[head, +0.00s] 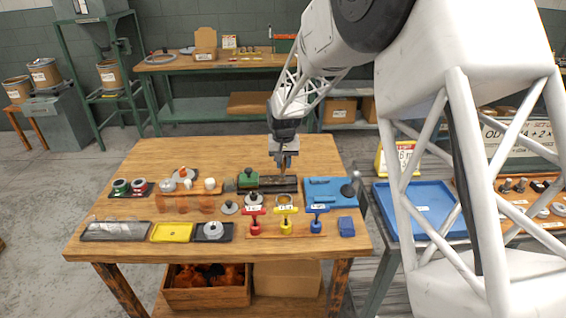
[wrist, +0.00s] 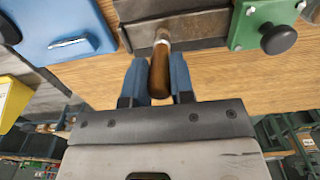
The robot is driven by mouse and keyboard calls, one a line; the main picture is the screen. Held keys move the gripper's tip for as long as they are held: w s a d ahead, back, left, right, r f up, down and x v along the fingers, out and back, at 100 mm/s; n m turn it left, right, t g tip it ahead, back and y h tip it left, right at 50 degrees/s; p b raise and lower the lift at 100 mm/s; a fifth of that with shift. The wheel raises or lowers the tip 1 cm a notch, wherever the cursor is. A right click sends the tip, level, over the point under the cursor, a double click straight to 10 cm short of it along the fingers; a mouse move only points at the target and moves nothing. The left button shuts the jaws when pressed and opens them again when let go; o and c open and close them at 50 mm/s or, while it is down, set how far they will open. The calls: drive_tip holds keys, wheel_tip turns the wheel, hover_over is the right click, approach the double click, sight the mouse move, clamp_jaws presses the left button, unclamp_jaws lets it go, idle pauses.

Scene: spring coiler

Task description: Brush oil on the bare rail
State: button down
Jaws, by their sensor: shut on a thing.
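My gripper (wrist: 160,72) is shut on the brown wooden handle of a brush (wrist: 159,75), held between its blue fingers in the wrist view. The brush's metal collar points away from the gripper toward a dark grey metal rail block (wrist: 203,28); whether the bristles touch it cannot be told. In the head view, my gripper (head: 284,155) is pointed down over the right part of the dark rail block (head: 268,188). A green block with a black knob (wrist: 266,24) sits at one end of the rail; it also shows in the head view (head: 248,178).
A blue board (head: 328,190) lies right of the rail on the wooden table (head: 150,160). In front stand red (head: 255,222), yellow (head: 286,218) and blue (head: 316,222) T-handled tools. Trays, cups and a round lidded part fill the left front. The table's back is clear.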

drive_tip(key=shift+d, duration=0.2)
drive_tip(key=shift+d, duration=0.65)
drive_tip(key=shift+d, duration=0.15)
drive_tip(key=shift+d, duration=0.65)
drive_tip(key=shift+a, duration=0.2)
drive_tip(key=shift+a, duration=0.6)
drive_tip(key=shift+a, duration=0.2)
idle(0.4)
